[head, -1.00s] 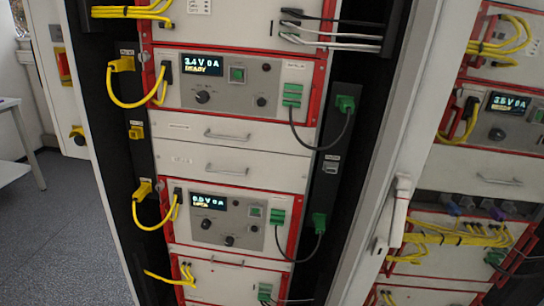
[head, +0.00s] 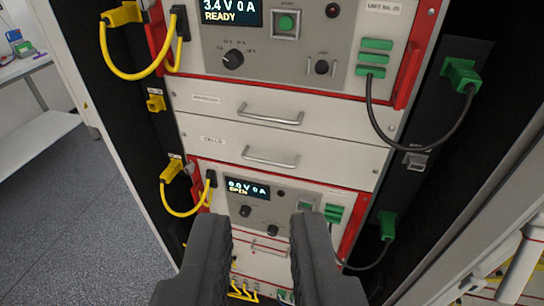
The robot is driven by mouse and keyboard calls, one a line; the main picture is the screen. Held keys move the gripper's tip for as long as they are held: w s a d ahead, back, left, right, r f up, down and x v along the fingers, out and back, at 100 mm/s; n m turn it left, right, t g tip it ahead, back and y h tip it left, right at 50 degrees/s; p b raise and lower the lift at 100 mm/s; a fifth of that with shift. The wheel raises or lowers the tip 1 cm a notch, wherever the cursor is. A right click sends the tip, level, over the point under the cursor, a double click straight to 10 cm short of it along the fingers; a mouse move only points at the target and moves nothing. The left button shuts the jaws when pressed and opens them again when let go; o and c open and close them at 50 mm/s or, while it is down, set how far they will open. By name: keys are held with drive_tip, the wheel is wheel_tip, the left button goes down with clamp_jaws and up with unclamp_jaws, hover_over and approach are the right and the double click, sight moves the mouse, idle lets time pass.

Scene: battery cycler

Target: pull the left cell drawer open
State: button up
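The cell drawer (head: 333,159) is a white drawer front in the left rack. A small label at its upper left seems to read "CELLS". It looks flush with the rack, so it appears closed. Its handle (head: 270,158) is a silver horizontal bar at the middle of the front. My gripper (head: 259,221) shows as two dark fingers at the bottom of the view. The fingers are wide apart with nothing between them. They appear below the handle in the picture and do not touch it.
Another drawer (head: 340,126) with a similar handle sits directly above. Instrument panels (head: 330,52) with red frames lie above and below the drawers. Yellow cables (head: 130,75) loop at left, and a black cable (head: 425,145) with green plugs hangs at right. A white table (head: 40,68) stands far left.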

sight(268, 162)
drive_tip(key=w+d+f+n+h+p, duration=0.1)
drive_tip(key=w+d+f+n, duration=0.1)
drive_tip(key=w+f+n, duration=0.5)
drive_tip(key=w+d+f+n+h+p, duration=0.15)
drive_tip(key=w+f, duration=0.35)
drive_tip(key=w, duration=0.6)
drive_tip(key=w+a+f+n+y, duration=0.1)
drive_tip(key=w+f+n, duration=0.2)
drive_tip(key=f, duration=0.3)
drive_tip(key=w+f+n+y+p, duration=0.1)
drive_tip(key=w+f+n+y, duration=0.15)
drive_tip(key=f, duration=0.25)
drive_tip(key=w+a+f+n, duration=0.1)
drive_tip(key=w+f+n, duration=0.25)
drive_tip(key=f, duration=0.25)
drive_tip(key=shift+n, duration=0.35)
drive_tip(key=x, duration=1.2)
drive_tip(key=shift+w+r, duration=0.1)
drive_tip(key=shift+w+t, duration=0.25)
drive_tip(key=shift+t, duration=0.05)
